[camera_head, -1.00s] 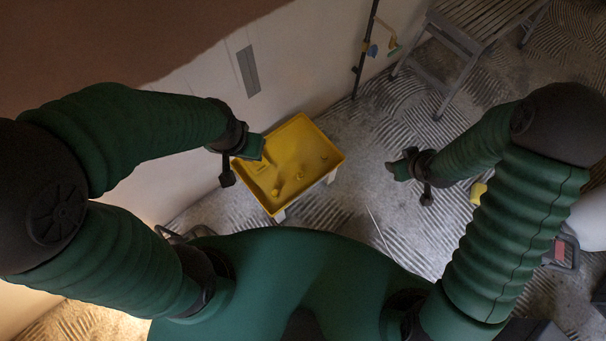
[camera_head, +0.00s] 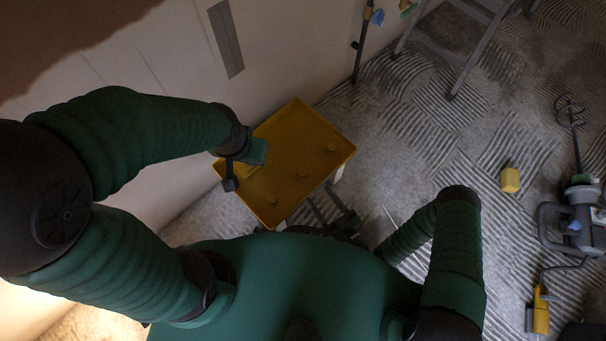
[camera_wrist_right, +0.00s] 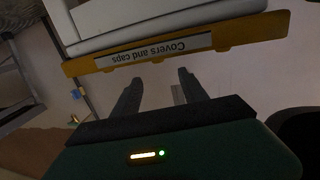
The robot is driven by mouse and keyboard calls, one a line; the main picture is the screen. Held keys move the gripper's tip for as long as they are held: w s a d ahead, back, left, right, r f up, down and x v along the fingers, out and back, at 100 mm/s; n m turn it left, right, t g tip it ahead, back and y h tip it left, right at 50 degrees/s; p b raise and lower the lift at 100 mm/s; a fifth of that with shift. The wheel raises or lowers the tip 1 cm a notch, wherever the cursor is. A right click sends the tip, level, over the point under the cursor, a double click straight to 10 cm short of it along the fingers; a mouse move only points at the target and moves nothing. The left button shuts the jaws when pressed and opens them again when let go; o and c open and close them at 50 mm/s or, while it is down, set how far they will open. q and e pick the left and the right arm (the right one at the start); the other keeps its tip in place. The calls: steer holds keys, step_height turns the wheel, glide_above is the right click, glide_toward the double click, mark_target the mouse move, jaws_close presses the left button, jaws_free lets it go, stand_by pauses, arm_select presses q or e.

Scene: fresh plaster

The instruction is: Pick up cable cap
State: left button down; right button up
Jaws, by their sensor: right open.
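In the head view a yellow tray (camera_head: 346,155) stands on a light stand by the wall. Several small yellow round pieces lie in it, one of them a cap-like piece (camera_head: 303,174) in the middle; which is the cable cap I cannot tell. My right gripper (camera_head: 329,208) is at the tray's near right edge, outside it, fingers apart and empty. In the right wrist view the open fingers (camera_wrist_right: 157,85) point at the tray's yellow rim (camera_wrist_right: 235,50), labelled "Covers and caps", upside down. My left gripper (camera_head: 256,152) is over the tray's left side; its jaws are unclear.
A ladder (camera_head: 470,50) stands at the back right. A dark pole (camera_head: 362,45) leans by the wall. The floor right of the tray is mostly clear.

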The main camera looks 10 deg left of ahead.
steer(key=b+x, duration=0.1)
steer(key=x, duration=0.5)
steer(key=shift+w+a+f+b, duration=0.15)
steer(key=shift+a+f+b, duration=0.1)
steer(key=shift+b, duration=0.15)
steer(key=b+x, duration=0.1)
steer(key=x, duration=0.1)
steer(key=b+x, duration=0.1)
steer(key=x, duration=0.1)
steer(key=shift+w+d+f, duration=0.15)
steer(key=shift+d+f, duration=0.05)
steer(key=shift+f, duration=0.05)
steer(key=shift+w+a+r, duration=0.15)
steer(key=shift+w+a, duration=0.2)
jaws_close()
